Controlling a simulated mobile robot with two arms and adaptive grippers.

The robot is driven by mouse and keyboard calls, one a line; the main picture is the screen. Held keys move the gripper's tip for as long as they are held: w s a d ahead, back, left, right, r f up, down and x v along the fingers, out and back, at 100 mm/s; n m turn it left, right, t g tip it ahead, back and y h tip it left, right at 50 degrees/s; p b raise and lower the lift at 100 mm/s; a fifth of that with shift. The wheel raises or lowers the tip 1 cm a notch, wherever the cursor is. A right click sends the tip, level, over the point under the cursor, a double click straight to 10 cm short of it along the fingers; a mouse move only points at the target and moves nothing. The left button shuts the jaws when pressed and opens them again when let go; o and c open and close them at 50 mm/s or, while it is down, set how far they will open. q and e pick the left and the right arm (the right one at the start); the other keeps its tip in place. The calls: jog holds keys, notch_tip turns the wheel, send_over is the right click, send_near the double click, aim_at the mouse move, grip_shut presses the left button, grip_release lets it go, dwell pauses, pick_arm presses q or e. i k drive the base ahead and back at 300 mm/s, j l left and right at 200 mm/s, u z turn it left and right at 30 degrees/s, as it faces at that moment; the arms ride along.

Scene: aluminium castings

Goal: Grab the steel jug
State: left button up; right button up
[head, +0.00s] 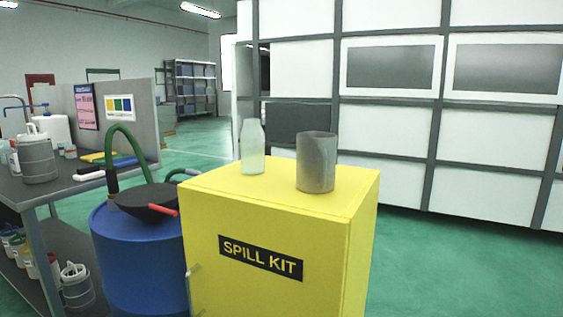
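A grey metallic cylindrical vessel (316,163), which looks like the steel jug, stands upright on top of the yellow spill kit cabinet (282,265), towards its right side. I cannot make out a handle or spout on it. A pale translucent bottle (252,147) stands upright just to its left and a little behind, apart from it. Neither of my grippers is in the head view.
A blue drum (140,262) with a black funnel (146,203) and green hose stands left of the cabinet. A grey bench (75,185) with containers is at far left. A white panelled wall (390,131) is behind. Green floor is clear at right.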

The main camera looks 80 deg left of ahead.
aim_at(316, 150)
jog(key=u, duration=0.5)
jog(key=j+u, duration=0.1)
jog(key=u, duration=0.85)
jog(key=j+u, duration=0.1)
jog(key=u, duration=0.35)
jog(key=i+u, duration=0.1)
jog(key=u, duration=0.4)
